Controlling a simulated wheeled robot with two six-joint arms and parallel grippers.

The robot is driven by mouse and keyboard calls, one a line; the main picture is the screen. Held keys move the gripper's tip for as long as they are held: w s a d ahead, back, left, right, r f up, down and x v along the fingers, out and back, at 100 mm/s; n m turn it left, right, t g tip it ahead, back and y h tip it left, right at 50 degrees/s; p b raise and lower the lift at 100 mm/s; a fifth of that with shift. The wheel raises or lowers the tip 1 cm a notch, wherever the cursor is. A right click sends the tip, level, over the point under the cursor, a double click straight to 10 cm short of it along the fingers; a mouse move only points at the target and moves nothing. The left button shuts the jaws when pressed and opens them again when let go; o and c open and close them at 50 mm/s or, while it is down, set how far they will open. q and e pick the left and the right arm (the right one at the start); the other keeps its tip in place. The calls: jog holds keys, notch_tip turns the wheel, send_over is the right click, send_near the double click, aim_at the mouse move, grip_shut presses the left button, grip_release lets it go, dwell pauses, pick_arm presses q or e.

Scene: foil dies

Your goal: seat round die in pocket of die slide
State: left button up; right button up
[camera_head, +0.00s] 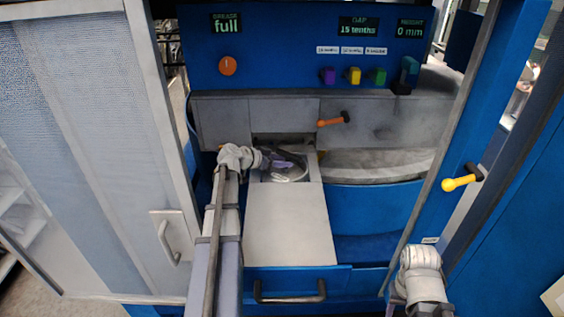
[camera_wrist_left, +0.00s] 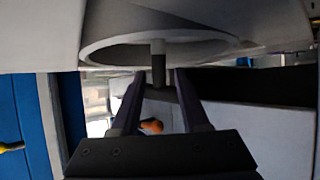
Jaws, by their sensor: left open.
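The die slide (camera_head: 288,225) is a pale flat plate in the middle of the blue machine. A pale round piece, which looks like the round die (camera_head: 293,178), is at its far end, partly hidden by my left gripper (camera_head: 284,161). In the left wrist view the round die (camera_wrist_left: 112,46) shows as a broad grey disc with a rim and a short central stem (camera_wrist_left: 158,62). My left gripper (camera_wrist_left: 158,82) is open, its fingertips on either side of the stem with gaps. Whether the die sits in the pocket is hidden. My right arm's wrist shows lower right, without its fingers.
An orange-handled lever (camera_head: 332,120) is on the grey panel behind. A yellow handle (camera_head: 459,183) is on the right post. A drawer handle (camera_head: 290,291) is below the slide. A white door (camera_head: 85,150) stands left. Displays and coloured buttons (camera_head: 353,76) are above.

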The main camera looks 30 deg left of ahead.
pick_arm(q)
jog(key=shift+r+p, duration=0.5)
jog(key=shift+r, duration=0.05)
jog(key=p+v, duration=0.3)
jog(key=v, duration=0.3)
jog(key=shift+s+r, duration=0.1)
jog(key=shift+r, duration=0.2)
jog(key=shift+s+a+r+p, duration=0.15)
jog(key=shift+s+a+p, duration=0.1)
jog(key=shift+s+p, duration=0.25)
